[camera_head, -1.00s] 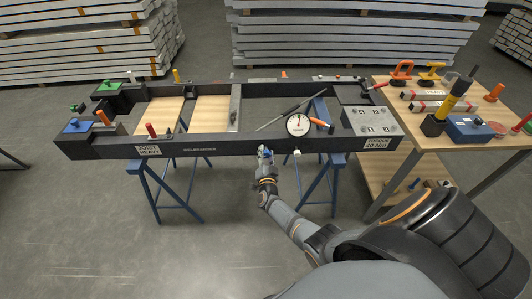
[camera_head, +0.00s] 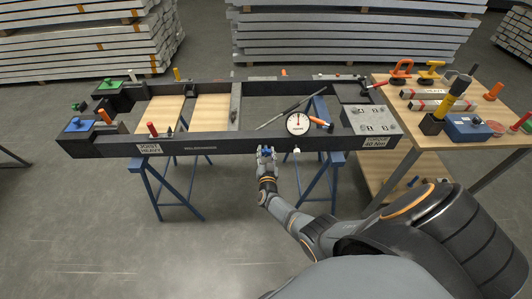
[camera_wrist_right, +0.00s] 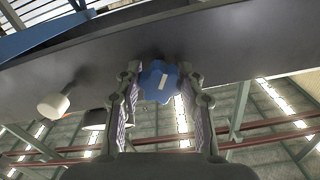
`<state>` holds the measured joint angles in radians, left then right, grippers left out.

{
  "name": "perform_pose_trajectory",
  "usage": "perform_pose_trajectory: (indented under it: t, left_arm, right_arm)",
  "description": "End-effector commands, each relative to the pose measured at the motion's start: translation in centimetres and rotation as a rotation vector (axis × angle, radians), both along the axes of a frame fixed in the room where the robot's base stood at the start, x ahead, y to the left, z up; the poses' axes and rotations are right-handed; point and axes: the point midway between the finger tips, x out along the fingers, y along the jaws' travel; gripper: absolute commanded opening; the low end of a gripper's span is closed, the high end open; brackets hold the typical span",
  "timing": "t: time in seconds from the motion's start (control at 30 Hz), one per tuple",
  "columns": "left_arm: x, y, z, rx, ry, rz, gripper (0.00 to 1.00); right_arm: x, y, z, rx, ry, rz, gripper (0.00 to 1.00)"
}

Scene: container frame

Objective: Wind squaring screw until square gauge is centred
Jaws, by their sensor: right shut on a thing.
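The squaring screw shows as a blue knob (camera_wrist_right: 160,82) on the underside or front of the dark frame beam in the right wrist view. My right gripper (camera_head: 266,151) is at the front beam in the head view, and its fingers (camera_wrist_right: 158,100) are closed on both sides of the blue knob. The square gauge (camera_head: 298,123) is a round white dial above the front beam, just right of my gripper. Its needle points roughly upward; the exact reading is too small to tell. My left gripper is not in view.
The dark frame (camera_head: 210,146) rests on blue trestles (camera_head: 170,190). A white-tipped knob (camera_head: 297,151) hangs below the gauge, close to my gripper. A wooden table (camera_head: 430,150) with tools stands at the right. The floor in front is clear.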

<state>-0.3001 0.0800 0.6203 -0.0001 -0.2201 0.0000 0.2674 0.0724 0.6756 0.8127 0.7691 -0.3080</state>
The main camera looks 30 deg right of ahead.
Motion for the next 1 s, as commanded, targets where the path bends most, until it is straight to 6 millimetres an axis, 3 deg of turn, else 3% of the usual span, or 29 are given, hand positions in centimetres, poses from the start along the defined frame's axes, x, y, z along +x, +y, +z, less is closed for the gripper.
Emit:
perform_pose_trajectory:
  t: [0.27, 0.3, 0.47, 0.8, 1.0]
  left_arm:
    - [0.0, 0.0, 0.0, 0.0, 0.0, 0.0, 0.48]
    - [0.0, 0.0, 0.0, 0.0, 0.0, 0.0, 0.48]
    - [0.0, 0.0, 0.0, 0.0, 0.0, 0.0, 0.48]
    - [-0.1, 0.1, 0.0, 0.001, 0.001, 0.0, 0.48]
    - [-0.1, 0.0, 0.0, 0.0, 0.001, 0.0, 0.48]
  right_arm:
    - [-0.1, 0.1, -0.2, 0.002, 0.003, 0.001, 0.07]
    - [-0.1, 0.1, -0.2, 0.002, 0.003, 0.001, 0.42]
    - [-0.1, 0.0, -0.1, 0.002, 0.002, 0.001, 0.63]
    - [-0.2, 0.2, -0.1, 0.001, 0.0, 0.0, 0.63]
    - [-2.9, 1.8, -0.3, 0.005, 0.003, 0.001, 0.63]
